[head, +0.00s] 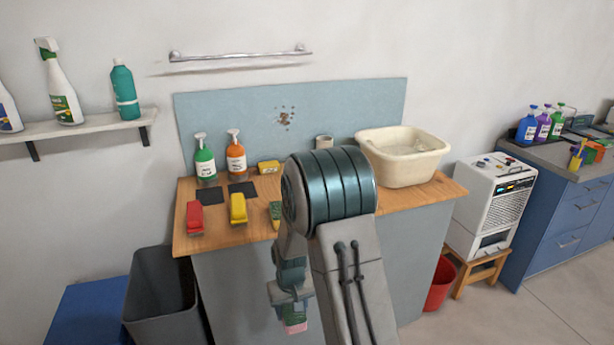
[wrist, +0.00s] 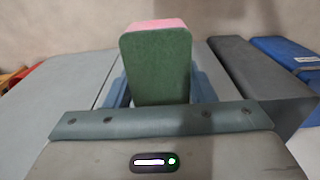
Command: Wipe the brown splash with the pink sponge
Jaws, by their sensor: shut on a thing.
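The brown splash (head: 285,118) is a small mark with scattered dark specks on the blue-grey back panel (head: 350,105) above the bench. My gripper (head: 291,313) hangs low in front of the bench's grey front, below the worktop. It is shut on the pink sponge (head: 295,328), whose pink end points down in the head view. In the wrist view the sponge (wrist: 157,65) shows a large green face and a pink edge, between the blue fingers of my gripper (wrist: 157,88). The sponge is well apart from the splash. My arm hides part of the worktop.
A grey bin (head: 160,300) and red bucket (head: 440,285) flank the bench.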

